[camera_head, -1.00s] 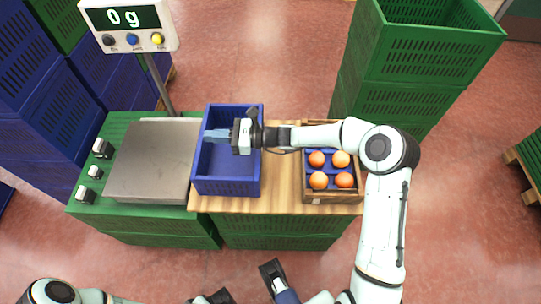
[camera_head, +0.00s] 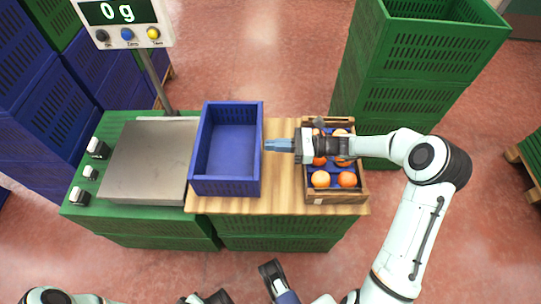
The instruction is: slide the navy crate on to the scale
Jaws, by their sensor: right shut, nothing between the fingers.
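The empty navy crate (camera_head: 228,188) stands upright on the wooden board (camera_head: 283,203), right beside the scale's steel plate (camera_head: 148,160). Its left wall is close to the plate's right edge; whether they touch I cannot tell.
A wooden crate (camera_head: 336,197) with several oranges (camera_head: 321,179) stands on the board's right end, partly under my right gripper and wrist. Tall stacks of green crates (camera_head: 395,100) and blue crates (camera_head: 35,85) stand behind. The display post (camera_head: 158,85) rises behind the plate.

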